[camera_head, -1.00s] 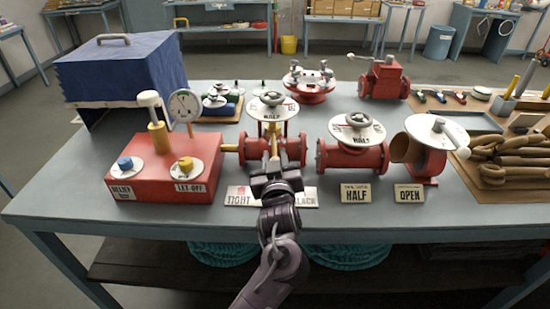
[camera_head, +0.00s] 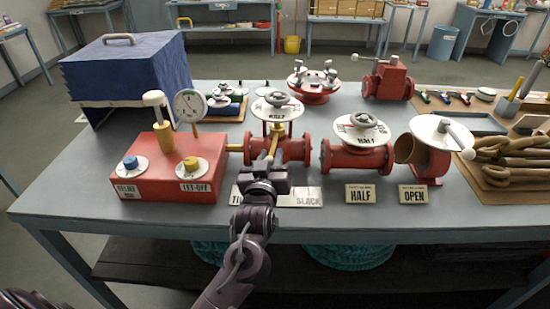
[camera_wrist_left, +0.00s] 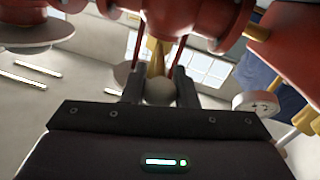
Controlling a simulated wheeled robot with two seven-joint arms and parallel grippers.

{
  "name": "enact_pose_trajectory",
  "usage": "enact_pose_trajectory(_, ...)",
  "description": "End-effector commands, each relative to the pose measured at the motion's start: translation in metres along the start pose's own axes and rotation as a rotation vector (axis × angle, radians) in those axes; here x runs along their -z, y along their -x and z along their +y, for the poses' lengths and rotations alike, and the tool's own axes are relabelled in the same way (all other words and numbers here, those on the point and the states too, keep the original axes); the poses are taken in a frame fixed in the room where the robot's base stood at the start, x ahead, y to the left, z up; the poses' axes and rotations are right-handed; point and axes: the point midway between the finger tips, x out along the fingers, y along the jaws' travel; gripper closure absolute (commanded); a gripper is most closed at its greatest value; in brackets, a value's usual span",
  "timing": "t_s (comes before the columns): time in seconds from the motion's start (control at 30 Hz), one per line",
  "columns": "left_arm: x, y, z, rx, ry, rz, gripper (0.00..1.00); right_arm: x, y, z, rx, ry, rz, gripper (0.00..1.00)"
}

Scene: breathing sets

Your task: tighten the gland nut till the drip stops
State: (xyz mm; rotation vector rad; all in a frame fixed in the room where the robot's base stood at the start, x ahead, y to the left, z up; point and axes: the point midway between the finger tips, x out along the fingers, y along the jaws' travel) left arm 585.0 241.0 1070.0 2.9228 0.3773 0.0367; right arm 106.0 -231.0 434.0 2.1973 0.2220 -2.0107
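The red valve (camera_head: 292,149) with a round HALF plate (camera_head: 275,112) on top stands at the table's middle. A brass lever (camera_head: 273,148) slants from its stem toward my left gripper (camera_head: 266,170). In the left wrist view the brass lever (camera_wrist_left: 156,58) ends in a pale ball (camera_wrist_left: 158,91) between the two fingertips, which look close against it. I take the gripper as shut on it. A TIGHT–SLACK sign (camera_head: 305,197) lies below, its TIGHT end mostly hidden by my arm. The gland nut itself and any drip cannot be made out. My right gripper is not in view.
Left stands a red box (camera_head: 160,185) with a gauge (camera_head: 189,106) and knobs. Right of the valve stand another red valve (camera_head: 355,157) and an open-ended red fitting (camera_head: 431,160). HALF (camera_head: 360,194) and OPEN (camera_head: 412,194) signs stand at the front. A tool board lies far right.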

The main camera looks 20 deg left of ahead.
Motion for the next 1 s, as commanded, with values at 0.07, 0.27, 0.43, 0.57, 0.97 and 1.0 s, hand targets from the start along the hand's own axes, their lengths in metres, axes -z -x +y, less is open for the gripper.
enact_pose_trajectory(0.07,-0.001,0.000,0.000,0.001,-0.001,-0.001,0.65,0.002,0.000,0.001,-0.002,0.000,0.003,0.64)
enact_pose_trajectory(0.27,0.000,0.000,0.000,0.000,-0.001,-0.001,0.52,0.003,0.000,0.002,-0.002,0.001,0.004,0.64)
enact_pose_trajectory(0.43,-0.001,0.001,0.001,-0.001,0.000,-0.001,0.52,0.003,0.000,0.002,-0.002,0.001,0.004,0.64)
enact_pose_trajectory(0.57,-0.003,0.012,0.001,-0.002,0.001,-0.002,0.52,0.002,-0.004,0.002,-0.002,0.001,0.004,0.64)
enact_pose_trajectory(0.97,-0.002,0.072,0.000,0.000,0.000,-0.002,0.52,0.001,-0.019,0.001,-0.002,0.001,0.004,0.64)
enact_pose_trajectory(1.0,-0.002,0.075,0.000,0.000,0.000,-0.002,0.52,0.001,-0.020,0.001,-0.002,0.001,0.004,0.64)
